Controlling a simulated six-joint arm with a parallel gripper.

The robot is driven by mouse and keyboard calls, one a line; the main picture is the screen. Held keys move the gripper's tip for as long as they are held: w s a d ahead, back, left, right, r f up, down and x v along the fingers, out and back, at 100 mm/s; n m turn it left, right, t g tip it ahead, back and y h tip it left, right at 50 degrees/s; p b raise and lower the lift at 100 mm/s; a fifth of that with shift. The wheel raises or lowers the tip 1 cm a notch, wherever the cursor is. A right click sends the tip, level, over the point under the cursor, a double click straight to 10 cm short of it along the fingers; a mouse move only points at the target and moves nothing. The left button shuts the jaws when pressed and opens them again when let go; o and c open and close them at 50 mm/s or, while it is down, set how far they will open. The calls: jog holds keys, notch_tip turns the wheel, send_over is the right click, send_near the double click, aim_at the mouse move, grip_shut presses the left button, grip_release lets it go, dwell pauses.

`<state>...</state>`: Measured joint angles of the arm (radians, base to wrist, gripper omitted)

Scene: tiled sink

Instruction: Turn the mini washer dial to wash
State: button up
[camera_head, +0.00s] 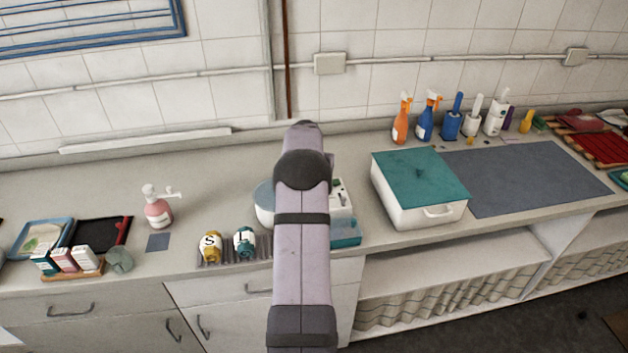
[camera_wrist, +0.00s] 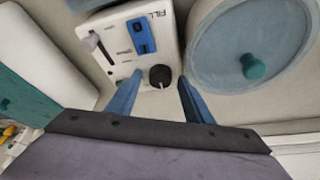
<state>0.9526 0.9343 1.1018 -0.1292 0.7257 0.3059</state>
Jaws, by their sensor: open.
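The mini washer (camera_head: 340,192) stands on the counter in the head view, largely hidden behind my arm. Its white control panel (camera_wrist: 117,52) fills the top middle of the wrist view. A round black dial (camera_wrist: 160,74) sits at the panel's lower right. My gripper (camera_wrist: 160,79) is open, with one blue finger on each side of the dial in the picture. I cannot tell whether the fingers touch it. The panel also has a blue switch (camera_wrist: 140,36) and a slider (camera_wrist: 91,42). Small panel labels are too blurred to read, except "FILL". My gripper is hidden in the head view.
The washer's round tub lid (camera_wrist: 252,50) with a green knob is right of the panel in the wrist view. A white box with a teal lid (camera_head: 412,170) stands to the right. Yellow (camera_head: 209,246) and teal (camera_head: 244,242) jars stand left. The back left counter is clear.

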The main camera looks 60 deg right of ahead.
jog(key=shift+c, duration=0.6)
jog(key=c, duration=0.9)
jog(key=shift+w+m+b, duration=0.1)
jog(key=shift+m+b, duration=0.2)
jog(key=m+g+b, duration=0.1)
jog(key=m, duration=0.1)
jog(key=shift+w+f+m+h, duration=0.1)
jog(key=shift+m+h, duration=0.2)
jog(key=shift+m+g, duration=0.5)
jog(key=shift+m, duration=0.6)
jog(key=shift+w+m+g+p, duration=0.1)
jog(key=shift+m+g+p, duration=0.35)
jog(key=shift+m, duration=0.65)
